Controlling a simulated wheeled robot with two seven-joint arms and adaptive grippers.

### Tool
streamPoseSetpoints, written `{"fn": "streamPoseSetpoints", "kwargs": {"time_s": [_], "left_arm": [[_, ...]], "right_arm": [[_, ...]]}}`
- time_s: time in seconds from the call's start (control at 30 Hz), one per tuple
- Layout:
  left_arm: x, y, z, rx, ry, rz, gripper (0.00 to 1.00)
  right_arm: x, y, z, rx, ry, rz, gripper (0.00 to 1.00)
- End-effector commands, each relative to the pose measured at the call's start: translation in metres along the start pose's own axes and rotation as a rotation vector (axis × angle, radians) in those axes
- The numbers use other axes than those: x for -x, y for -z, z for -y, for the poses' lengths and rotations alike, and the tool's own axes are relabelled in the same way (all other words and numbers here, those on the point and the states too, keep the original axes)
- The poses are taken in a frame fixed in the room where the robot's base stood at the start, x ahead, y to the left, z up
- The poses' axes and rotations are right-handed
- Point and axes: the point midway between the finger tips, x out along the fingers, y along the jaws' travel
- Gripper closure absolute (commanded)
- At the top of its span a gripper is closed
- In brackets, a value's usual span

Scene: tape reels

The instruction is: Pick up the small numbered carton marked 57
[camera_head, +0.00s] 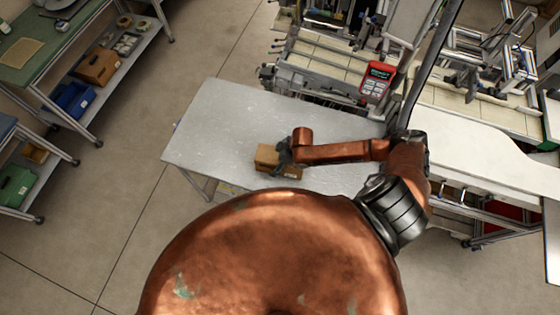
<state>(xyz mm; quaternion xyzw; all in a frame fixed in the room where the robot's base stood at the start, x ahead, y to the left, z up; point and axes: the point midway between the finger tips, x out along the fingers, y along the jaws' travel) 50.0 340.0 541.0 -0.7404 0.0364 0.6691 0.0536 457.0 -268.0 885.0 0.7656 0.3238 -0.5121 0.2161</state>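A small brown carton (266,157) is on the grey metal table (220,120), near the table's front edge. Brown cardboard also shows just below and right of the gripper; I cannot tell whether it is the same carton or a second one. No number can be read at this size. My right gripper (283,155) is dark, at the end of the copper arm coming in from the right. It overlaps the carton's right side in the picture. Its fingers are too small and dark to tell whether they are open or shut on the carton. My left gripper is not in view.
The left part of the table is bare. A conveyor machine with a red handheld device (376,82) stands behind it. Shelved carts at the left hold a brown box (98,66), a blue bin (74,99) and a green case (15,187). Open floor lies between.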

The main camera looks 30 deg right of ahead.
Motion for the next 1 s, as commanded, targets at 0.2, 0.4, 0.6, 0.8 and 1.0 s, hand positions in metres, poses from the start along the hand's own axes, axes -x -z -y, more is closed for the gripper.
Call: {"fn": "streamPoseSetpoints", "kwargs": {"time_s": [0.2,0.4,0.6,0.8,1.0], "left_arm": [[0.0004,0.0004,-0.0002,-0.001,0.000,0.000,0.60],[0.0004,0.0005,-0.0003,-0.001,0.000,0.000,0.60],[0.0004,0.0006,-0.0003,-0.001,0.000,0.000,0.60],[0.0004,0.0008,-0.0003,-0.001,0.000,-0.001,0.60],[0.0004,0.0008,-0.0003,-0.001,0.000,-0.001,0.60]], "right_arm": [[-0.0054,-0.0003,0.0001,0.001,0.000,0.001,0.16],[-0.0052,-0.0001,0.0002,0.001,0.000,0.000,0.24],[-0.0050,0.0000,0.0002,0.001,0.000,0.000,0.38],[-0.0050,-0.0001,0.0004,0.001,0.000,0.000,0.52],[-0.0051,-0.0003,0.0006,0.001,0.001,0.000,0.66]]}}
